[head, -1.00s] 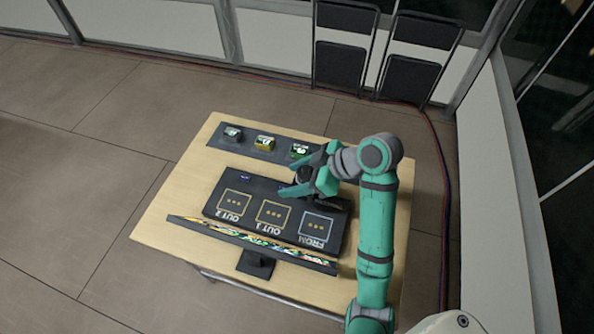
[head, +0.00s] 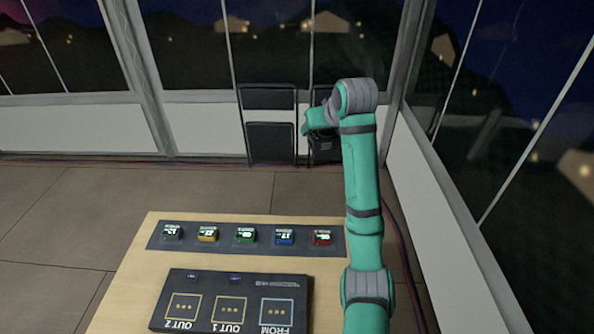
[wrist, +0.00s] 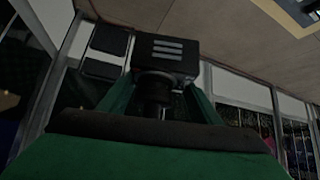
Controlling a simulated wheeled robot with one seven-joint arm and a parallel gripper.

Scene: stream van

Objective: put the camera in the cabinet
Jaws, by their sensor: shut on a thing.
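My gripper (head: 316,122) is raised high above the far side of the table in the head view, its fingers towards the back wall. In the wrist view its two green fingers (wrist: 155,98) are shut on the camera (wrist: 166,58), a black boxy body with pale stripes and a round dark lens part between the fingers. In the head view the camera is hard to tell from the dark chair behind it. I cannot make out a cabinet in either view.
The wooden table (head: 110,300) carries a black panel (head: 235,300) with labelled squares and a strip (head: 265,239) of several small coloured displays. A black folding chair (head: 268,125) stands at the back wall, another partly behind my gripper. Open floor (head: 60,210) lies to the left.

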